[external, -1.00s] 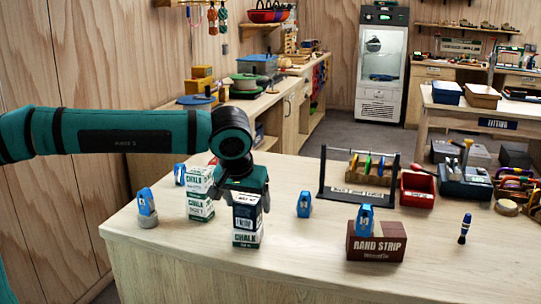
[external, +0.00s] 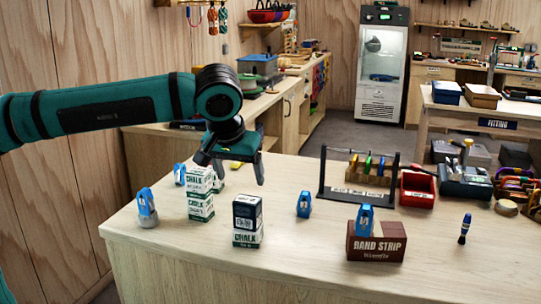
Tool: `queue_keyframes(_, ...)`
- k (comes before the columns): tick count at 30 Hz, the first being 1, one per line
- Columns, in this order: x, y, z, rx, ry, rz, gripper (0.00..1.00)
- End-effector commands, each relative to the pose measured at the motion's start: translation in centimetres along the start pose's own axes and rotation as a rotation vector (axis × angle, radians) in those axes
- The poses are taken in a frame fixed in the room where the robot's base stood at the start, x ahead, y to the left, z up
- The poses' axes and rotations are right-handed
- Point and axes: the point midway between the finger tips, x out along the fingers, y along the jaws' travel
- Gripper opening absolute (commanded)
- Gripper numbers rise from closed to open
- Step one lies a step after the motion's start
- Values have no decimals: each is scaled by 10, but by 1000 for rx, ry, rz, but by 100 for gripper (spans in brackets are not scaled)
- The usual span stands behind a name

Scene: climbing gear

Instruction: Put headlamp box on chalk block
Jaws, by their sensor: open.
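The dark navy headlamp box (external: 247,211) rests on top of a white and green chalk block (external: 247,240) near the front of the bench. The two look roughly aligned and upright. My gripper (external: 238,177) is open and empty above the box, a little behind or to its left, with a visible gap. Two more chalk blocks (external: 200,207) form a stack to the left of the box. Part of another white block (external: 217,184) shows behind that stack.
Blue carabiner-like items (external: 304,204) stand at several spots. A rack of coloured tools (external: 360,180) and a red bin (external: 418,188) stand behind.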

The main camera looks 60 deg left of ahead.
Motion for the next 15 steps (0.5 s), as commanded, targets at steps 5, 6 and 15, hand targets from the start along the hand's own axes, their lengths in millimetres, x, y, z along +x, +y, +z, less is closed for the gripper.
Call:
queue_keyframes(5,-8,-25,2,49,30,87,74)
queue_keyframes(6,-10,-33,4,68,43,118,74)
queue_keyframes(15,-27,-95,21,215,194,353,74)
